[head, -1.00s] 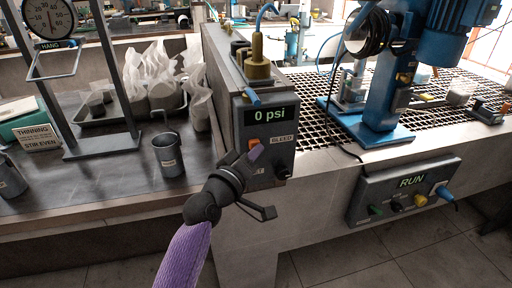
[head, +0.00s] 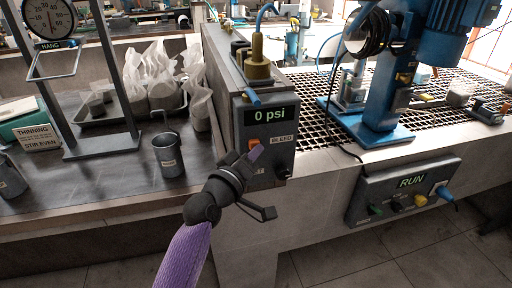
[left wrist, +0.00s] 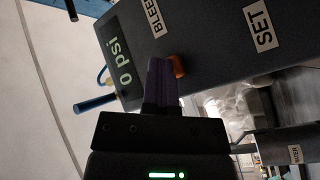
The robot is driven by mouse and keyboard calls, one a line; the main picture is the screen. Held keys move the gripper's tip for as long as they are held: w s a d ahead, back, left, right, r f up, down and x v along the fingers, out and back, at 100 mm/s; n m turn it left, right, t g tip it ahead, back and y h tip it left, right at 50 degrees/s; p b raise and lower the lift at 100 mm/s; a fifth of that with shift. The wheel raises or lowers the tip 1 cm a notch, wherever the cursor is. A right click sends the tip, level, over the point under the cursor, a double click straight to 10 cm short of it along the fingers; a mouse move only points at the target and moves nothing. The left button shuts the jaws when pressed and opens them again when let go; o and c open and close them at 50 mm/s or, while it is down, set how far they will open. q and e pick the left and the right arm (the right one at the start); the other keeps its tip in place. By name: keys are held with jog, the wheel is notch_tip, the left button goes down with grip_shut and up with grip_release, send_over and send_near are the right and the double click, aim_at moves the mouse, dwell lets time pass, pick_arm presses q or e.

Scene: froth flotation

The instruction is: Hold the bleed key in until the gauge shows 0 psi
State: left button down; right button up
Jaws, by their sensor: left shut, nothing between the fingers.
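The grey gauge box (head: 281,137) stands on the bench edge, and its green display (head: 270,115) reads 0 psi. The display also shows 0 psi in the left wrist view (left wrist: 120,62). The orange bleed key (head: 254,144) is on the box front beside the BLEED label; in the left wrist view the orange key (left wrist: 178,66) shows beside my fingertips. My left gripper (head: 256,153) is shut and empty, its purple tips at the key. They look to be touching it, but how far the key is pressed is hidden. My right gripper is out of view.
A dark knob (head: 283,172) sits low on the box. A RUN control panel (head: 404,190) is at the right, below a blue machine (head: 388,90). A metal cup (head: 168,155) and a hanging scale (head: 50,18) are at the left.

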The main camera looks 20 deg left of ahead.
pick_arm(q)
jog(key=shift+s+d+p, duration=0.5)
jog(key=shift+s+p, duration=0.05)
jog(key=shift+s, duration=0.25)
jog(key=s+d+p, duration=0.1)
jog(key=s, duration=0.1)
jog(key=s+d+p, duration=0.1)
jog(key=s, duration=0.1)
jog(key=shift+d+p, duration=0.35)
jog(key=shift+d, duration=0.05)
